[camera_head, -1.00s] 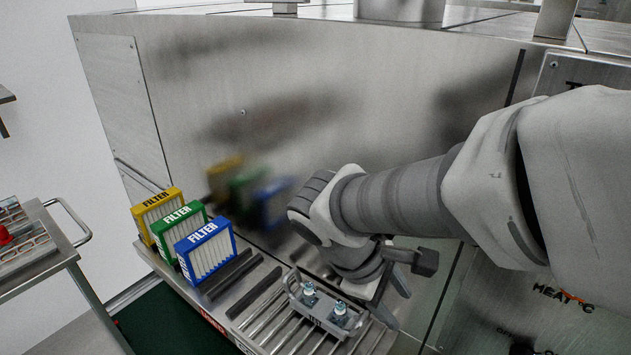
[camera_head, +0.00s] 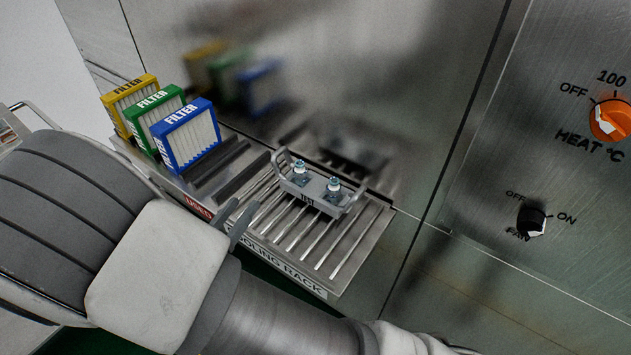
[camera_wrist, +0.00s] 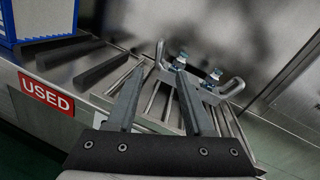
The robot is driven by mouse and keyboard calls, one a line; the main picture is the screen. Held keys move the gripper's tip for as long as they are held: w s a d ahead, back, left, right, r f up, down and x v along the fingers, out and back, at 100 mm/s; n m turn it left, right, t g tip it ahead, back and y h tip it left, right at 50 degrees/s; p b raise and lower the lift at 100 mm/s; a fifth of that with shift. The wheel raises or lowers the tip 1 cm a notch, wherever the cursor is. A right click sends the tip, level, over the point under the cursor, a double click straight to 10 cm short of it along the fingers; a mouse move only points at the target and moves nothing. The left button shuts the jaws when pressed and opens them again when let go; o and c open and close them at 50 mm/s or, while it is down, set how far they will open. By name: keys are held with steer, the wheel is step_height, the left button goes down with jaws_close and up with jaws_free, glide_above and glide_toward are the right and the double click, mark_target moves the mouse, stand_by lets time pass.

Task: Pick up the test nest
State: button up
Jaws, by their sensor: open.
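The test nest (camera_head: 317,190) is a small grey metal tray with a raised handle at each end and two pale-blue-topped fittings standing in it. It sits on the slatted cooling rack (camera_head: 330,290). My gripper (camera_head: 238,217) is at the rack's front edge, left of and in front of the nest, apart from it. In the wrist view my gripper (camera_wrist: 152,60) is open and empty. Its fingers point toward the nest (camera_wrist: 205,88), which lies beyond the fingertips and is partly hidden by the right finger.
Yellow (camera_head: 128,97), green (camera_head: 155,118) and blue (camera_head: 187,135) filters stand left of the nest. A steel machine wall rises behind the rack. An orange heat knob (camera_head: 609,120) and a black fan knob (camera_head: 533,222) are on the right panel.

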mark_target(274, 168)
steer(key=x, duration=1.2)
steer(key=shift+a+f+b, duration=0.15)
steer(key=shift+a+b, duration=0.05)
steer(key=shift+b, duration=0.15)
steer(key=x, duration=0.4)
steer(key=shift+w+d+f, duration=0.1)
steer(key=shift+d+f, duration=0.1)
steer(key=shift+f, duration=0.05)
steer(key=shift+w+d, duration=0.2)
steer(key=shift+w, duration=0.3)
jaws_close()
